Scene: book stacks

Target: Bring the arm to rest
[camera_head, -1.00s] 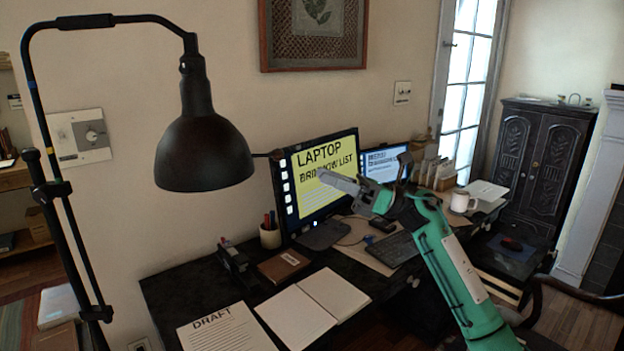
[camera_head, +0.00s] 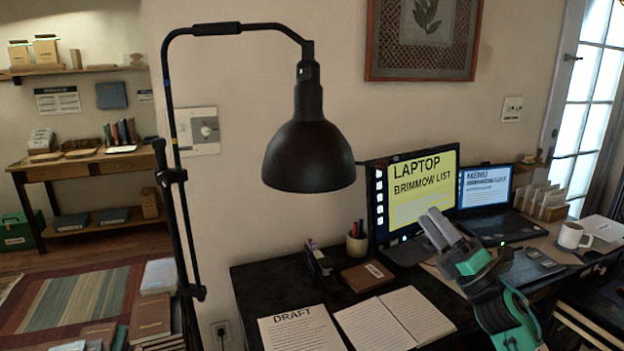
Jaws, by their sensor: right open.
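My right gripper (camera_head: 443,229) is at the end of my green right arm (camera_head: 508,318), which comes in from the lower right. Its two grey fingers point up and left, with a narrow gap between them and nothing held. In the picture it lies in front of the lower right part of the monitor (camera_head: 418,190), above the desk. I cannot tell its exact height over the desk. My left gripper is not in view.
The dark desk (camera_head: 262,285) holds an open notebook (camera_head: 395,318), a draft sheet (camera_head: 302,328), a pen cup (camera_head: 357,245), a laptop (camera_head: 487,190) and a white mug (camera_head: 571,236). A tall black lamp (camera_head: 310,155) stands at the desk's left. Books (camera_head: 150,318) are stacked at lower left.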

